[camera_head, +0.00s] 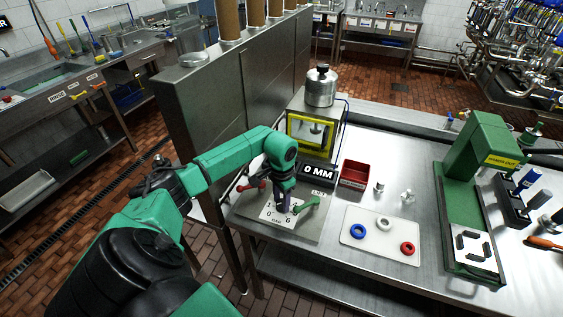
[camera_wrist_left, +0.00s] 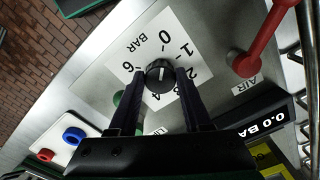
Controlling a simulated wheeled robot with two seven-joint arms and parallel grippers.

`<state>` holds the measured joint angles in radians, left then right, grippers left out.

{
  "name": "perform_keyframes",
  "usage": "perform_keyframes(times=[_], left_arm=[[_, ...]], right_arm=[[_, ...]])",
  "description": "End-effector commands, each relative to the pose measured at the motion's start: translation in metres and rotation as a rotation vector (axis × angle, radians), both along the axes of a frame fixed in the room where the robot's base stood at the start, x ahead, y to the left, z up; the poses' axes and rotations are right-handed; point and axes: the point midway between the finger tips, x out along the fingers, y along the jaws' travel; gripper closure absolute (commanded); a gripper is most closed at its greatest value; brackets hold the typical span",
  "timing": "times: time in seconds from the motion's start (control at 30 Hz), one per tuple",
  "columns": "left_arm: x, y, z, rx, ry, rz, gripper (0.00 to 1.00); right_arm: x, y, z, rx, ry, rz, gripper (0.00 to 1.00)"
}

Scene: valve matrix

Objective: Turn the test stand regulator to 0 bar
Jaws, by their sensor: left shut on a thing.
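The regulator is a black round knob (camera_wrist_left: 159,76) on a white dial plate (camera_wrist_left: 128,62) printed with numbers and BAR. My left gripper (camera_head: 284,200) reaches down over this plate (camera_head: 270,214) on the test stand. In the left wrist view its two dark fingers stand on either side of the knob, shut on it. A light mark shows on the knob, but its exact reading is hard to tell. A black display (camera_wrist_left: 262,122) shows "0.0 BA", its end cut off. My right gripper is not in view.
Close to the dial are a red AIR lever (camera_wrist_left: 262,42) and a green handle (camera_head: 307,204). To the right are a red bin (camera_head: 355,174), a white tray (camera_head: 376,252) with coloured rings, and a green press (camera_head: 470,165).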

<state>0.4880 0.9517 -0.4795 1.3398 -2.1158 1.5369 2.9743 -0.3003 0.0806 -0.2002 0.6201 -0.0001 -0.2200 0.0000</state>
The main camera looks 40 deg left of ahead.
Motion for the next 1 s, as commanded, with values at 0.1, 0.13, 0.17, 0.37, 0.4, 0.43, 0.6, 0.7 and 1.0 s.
perform_keyframes(times=[0.1, 0.13, 0.17, 0.37, 0.4, 0.43, 0.6, 0.7, 1.0], left_arm=[[0.0026, 0.0013, 0.0058, 0.001, -0.008, 0.025, 1.0], [0.0026, 0.0013, 0.0052, 0.001, -0.008, 0.029, 1.0], [0.0026, 0.0013, 0.0048, 0.001, -0.009, 0.031, 1.0], [0.003, 0.0018, 0.003, 0.002, -0.011, 0.037, 1.0], [0.003, 0.0018, 0.0029, 0.002, -0.011, 0.037, 1.0], [0.003, 0.0018, 0.0029, 0.002, -0.011, 0.037, 1.0], [0.003, 0.0016, 0.0029, 0.002, -0.011, 0.036, 0.39], [0.0023, 0.0012, 0.0021, 0.001, -0.008, 0.035, 0.39], [0.0021, 0.0006, 0.01, 0.0, -0.007, 0.033, 0.39]], right_arm=[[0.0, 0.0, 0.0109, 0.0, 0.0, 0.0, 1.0], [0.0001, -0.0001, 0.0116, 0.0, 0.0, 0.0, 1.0], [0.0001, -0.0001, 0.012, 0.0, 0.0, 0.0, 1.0], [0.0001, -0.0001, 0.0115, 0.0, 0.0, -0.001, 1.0], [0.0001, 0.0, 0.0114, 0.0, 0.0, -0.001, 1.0], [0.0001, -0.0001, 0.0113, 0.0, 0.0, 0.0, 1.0], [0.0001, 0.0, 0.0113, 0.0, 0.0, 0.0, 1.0], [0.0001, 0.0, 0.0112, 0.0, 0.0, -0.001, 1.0], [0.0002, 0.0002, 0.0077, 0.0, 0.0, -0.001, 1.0]])
